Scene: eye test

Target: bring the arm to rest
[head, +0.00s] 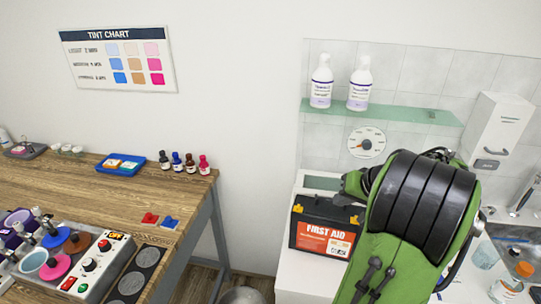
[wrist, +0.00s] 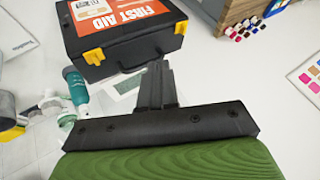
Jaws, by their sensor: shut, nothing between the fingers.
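My gripper (wrist: 157,68) shows in the wrist view as dark fingers held together, with nothing between them. Beyond the fingertips lies the black first aid case (wrist: 125,28) with an orange label and yellow latches. In the head view my green and black arm reaches over the right-hand counter and covers part of it. The first aid case (head: 322,236) stands there on the white counter, left of my arm. I cannot make out my fingertips in the head view.
A glass shelf (head: 385,113) with two white bottles is on the tiled wall. A white dispenser (head: 497,130) hangs right of it. A bottle with an orange cap (head: 512,280) stands near my arm. A wooden bench (head: 60,183) with a control box (head: 103,262) is at left.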

